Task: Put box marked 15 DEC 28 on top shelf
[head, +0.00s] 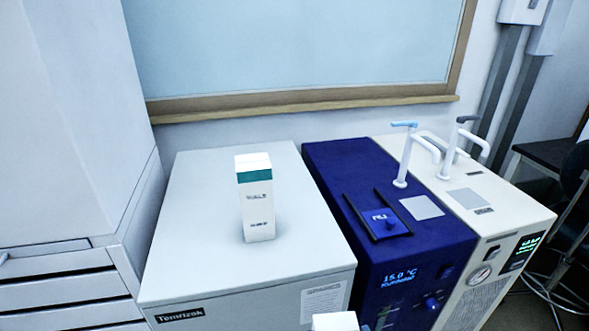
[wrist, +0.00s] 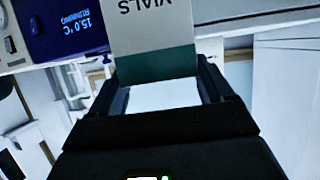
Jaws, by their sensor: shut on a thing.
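In the wrist view my gripper (wrist: 165,88) is shut on a white box (wrist: 152,28) with a teal band. "VIALS" reads upside down on its face, and no date shows on the part in view. A similar white box (head: 258,205) with a teal band and "VIALS" stands upright on the light grey cabinet in the head view; its small lower print is too small to read. A white block-like top (head: 335,322) shows at the bottom edge of the head view; I cannot tell for sure whether it is the held box. No shelf is clearly seen.
The grey cabinet (head: 190,225) has free room around its box. To its right stand a blue unit (head: 335,165) showing 15.0 °C and a cream unit (head: 505,215) with upright taps. A tall pale cabinet (head: 70,120) is at left, a stool (head: 570,225) at right.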

